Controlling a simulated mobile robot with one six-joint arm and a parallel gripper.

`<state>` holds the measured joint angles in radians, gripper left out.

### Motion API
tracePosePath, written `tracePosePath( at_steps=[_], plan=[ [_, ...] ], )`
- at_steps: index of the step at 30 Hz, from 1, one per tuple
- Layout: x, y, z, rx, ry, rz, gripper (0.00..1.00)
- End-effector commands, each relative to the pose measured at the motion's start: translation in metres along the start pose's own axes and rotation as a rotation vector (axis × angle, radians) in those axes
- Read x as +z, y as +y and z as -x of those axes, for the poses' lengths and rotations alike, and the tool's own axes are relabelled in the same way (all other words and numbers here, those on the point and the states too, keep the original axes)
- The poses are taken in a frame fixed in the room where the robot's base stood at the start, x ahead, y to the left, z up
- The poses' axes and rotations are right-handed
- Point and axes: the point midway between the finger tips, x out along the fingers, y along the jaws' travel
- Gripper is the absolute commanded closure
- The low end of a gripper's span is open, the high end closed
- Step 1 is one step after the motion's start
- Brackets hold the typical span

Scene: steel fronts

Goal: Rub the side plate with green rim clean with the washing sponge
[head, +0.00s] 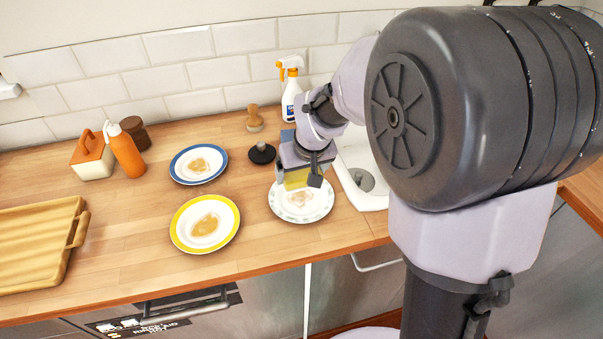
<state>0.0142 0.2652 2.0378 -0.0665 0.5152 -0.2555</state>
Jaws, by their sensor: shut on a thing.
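The side plate with green rim (324,206) lies on the wooden counter, right of the other plates. Its pale rim has a faint greenish pattern, and a light brown smear (300,199) shows on its middle. My gripper (298,174) points down over this plate and is shut on the yellow washing sponge (296,181). The sponge is at the plate's back part, just behind the visible smear. I cannot tell whether it touches the plate. My gripper and the sponge hide the plate's back edge.
A blue-rimmed plate (177,165) and a yellow-rimmed plate (184,236), both smeared, lie left. The white sink (357,154) is right; an orange bottle (127,153) and wooden tray (35,243) are left.

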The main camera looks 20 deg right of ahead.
Motion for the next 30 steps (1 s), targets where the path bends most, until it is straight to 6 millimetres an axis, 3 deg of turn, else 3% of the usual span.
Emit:
tracePosePath(
  at_steps=[4, 15, 20, 30],
  plan=[
    [-0.009, 0.0, 0.022, 0.0, 0.001, 0.0, 0.78],
    [-0.008, 0.0, 0.018, 0.0, 0.001, 0.0, 0.78],
    [-0.005, 0.0, 0.005, 0.0, 0.006, 0.0, 0.78],
    [0.005, 0.0, -0.043, -0.001, 0.031, 0.0, 0.78]
  ],
)
